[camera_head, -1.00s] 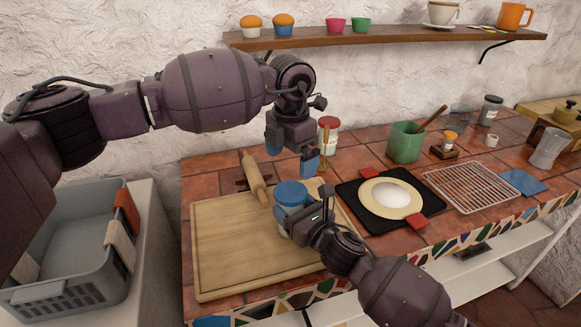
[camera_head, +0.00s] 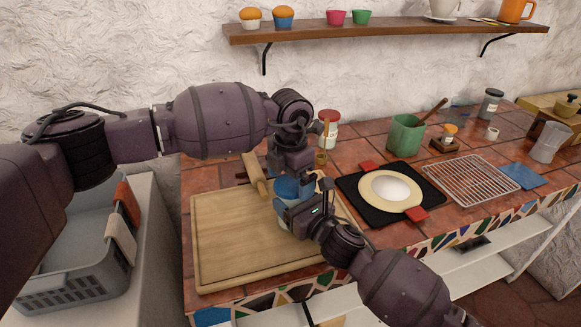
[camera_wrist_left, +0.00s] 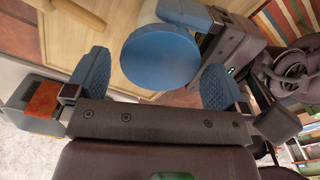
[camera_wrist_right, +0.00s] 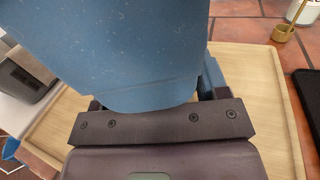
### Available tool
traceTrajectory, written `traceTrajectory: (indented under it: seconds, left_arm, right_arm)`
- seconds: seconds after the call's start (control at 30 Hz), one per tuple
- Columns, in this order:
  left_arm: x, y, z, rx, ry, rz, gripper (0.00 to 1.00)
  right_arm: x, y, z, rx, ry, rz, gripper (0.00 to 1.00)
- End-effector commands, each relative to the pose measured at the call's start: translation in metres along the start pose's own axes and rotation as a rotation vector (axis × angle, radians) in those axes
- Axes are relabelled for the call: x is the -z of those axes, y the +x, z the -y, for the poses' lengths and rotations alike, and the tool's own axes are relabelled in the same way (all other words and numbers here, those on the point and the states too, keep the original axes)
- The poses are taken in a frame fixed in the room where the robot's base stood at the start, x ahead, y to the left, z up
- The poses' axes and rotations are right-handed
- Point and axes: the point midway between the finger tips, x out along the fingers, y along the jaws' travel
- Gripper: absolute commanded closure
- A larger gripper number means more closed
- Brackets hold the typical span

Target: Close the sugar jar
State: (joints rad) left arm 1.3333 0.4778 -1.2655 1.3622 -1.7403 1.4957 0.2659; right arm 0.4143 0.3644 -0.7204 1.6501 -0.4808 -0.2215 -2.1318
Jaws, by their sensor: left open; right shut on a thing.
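My right gripper (camera_head: 290,215) is shut on the jar's body from the front right. My left gripper (camera_head: 294,186) points down just above the lid, open. In the left wrist view the lid (camera_wrist_left: 160,57) lies between and beyond the two blue fingertips, with gaps on both sides. How tightly the lid sits is hidden.
The wooden cutting board (camera_head: 235,250) has free room left of the jar. A black mat with a plate (camera_head: 390,191) is to the right, then a wire rack (camera_head: 470,183). A grey basket (camera_head: 75,270) is far left.

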Motion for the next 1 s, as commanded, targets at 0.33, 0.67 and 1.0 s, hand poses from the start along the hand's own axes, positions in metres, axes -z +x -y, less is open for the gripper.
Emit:
traceTrajectory:
  seconds: [0.33,0.67,1.0]
  left_arm:
    - [-0.0001,0.0046,0.0001,-0.001,0.001,0.000,0.00]
    - [-0.0001,0.0044,0.0002,-0.001,0.001,0.001,0.43]
    - [-0.0001,0.0043,0.0001,-0.001,0.005,0.001,0.08]
  right_arm:
    - [0.0003,0.0000,0.0001,0.000,0.001,-0.001,0.99]
    - [0.0002,0.0000,0.0000,0.000,0.000,0.000,0.99]
    - [0.0001,0.0000,0.0000,0.000,0.000,0.000,0.99]
